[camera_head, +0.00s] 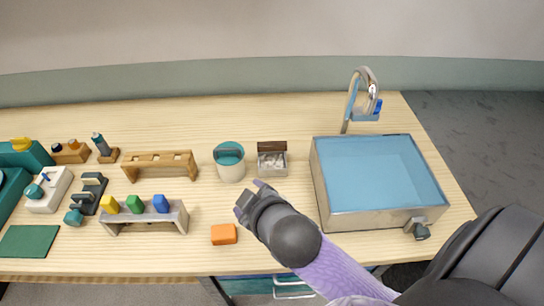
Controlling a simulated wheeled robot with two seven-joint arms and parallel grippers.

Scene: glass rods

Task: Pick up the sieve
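I cannot pick out a clear sieve in the head view. A white cup-shaped container (230,172) with a teal inside and a dark bar across its mouth stands upright at mid-table; I cannot tell if a sieve is in it. To its right is a small grey box (272,169) with a raised brown lid and whitish contents. My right gripper (247,197) comes in from the lower right and is above the table, in front of these two and apart from the cup in the picture. Its fingers are dark and small, so its opening is unclear. My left gripper is out of view.
A sink (321,185) with a tap (365,92) is at the right. An orange block (224,234) lies near the front edge. A wooden rack (160,165), a grey rack (145,216) with coloured pieces and a green mat (29,241) are left. The back strip of table is clear.

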